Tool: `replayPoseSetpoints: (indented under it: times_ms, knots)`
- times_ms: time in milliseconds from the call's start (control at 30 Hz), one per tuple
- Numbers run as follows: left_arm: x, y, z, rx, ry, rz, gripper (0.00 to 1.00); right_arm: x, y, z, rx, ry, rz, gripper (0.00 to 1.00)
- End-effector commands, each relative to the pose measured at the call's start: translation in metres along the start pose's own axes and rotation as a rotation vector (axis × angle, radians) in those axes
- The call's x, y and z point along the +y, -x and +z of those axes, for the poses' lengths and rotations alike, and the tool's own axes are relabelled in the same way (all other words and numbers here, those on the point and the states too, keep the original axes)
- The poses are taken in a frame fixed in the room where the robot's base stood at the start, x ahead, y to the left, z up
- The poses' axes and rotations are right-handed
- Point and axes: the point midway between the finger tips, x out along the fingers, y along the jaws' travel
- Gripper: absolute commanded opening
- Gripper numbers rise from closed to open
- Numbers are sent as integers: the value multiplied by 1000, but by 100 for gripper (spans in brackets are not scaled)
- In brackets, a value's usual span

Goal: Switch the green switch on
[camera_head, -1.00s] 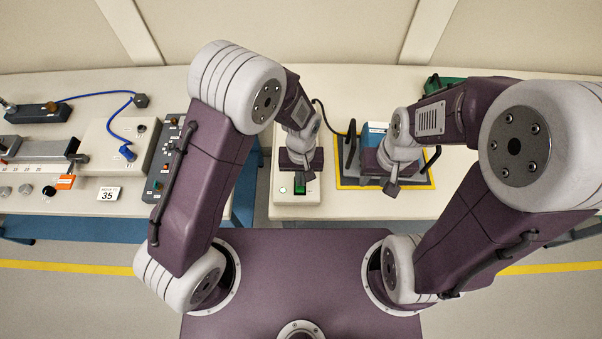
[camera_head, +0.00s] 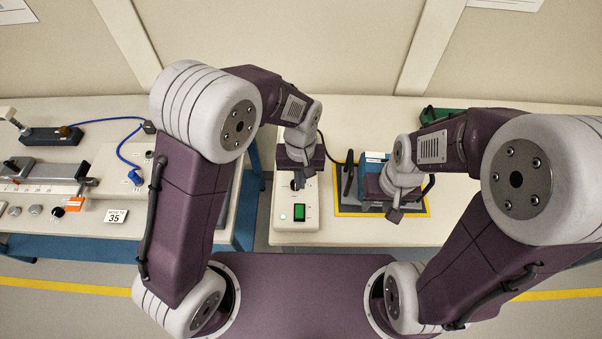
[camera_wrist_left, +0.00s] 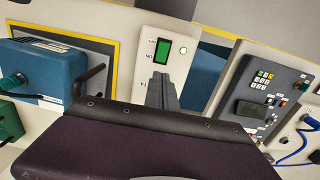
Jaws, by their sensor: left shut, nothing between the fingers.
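The green switch (camera_head: 299,212) is a rocker in a dark frame on a white control box (camera_head: 310,233), near its front edge.
A blue box (camera_head: 372,184) stands on a yellow-bordered mat (camera_head: 350,212) to the right. A grey keypad panel (camera_wrist_left: 262,98) shows in the wrist view.

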Motion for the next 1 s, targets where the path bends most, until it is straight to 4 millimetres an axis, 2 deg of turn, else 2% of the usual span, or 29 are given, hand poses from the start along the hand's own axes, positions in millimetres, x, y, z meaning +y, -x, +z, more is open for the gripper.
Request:
replayPoseSetpoints:
  times_ms: [100,200,800,867,900,967,1000]
  knots:
    - [0,15,-3,2,0,1,0,0,0,0,0,0,0,36]
    - [0,21,-4,1,-1,0,0,0,0,0,0,0,0,36]
    - [-2,23,-5,0,7,0,0,0,0,0,0,0,0,36]
    - [-12,28,-13,12,39,8,0,0,0,0,0,0,0,36]
    - [-22,38,-21,34,75,20,0,0,0,0,0,0,0,36]
    - [-52,50,-23,50,155,29,0,0,0,0,0,0,0,36]
    - [-77,56,-16,54,217,32,0,0,0,0,0,0,0,36]
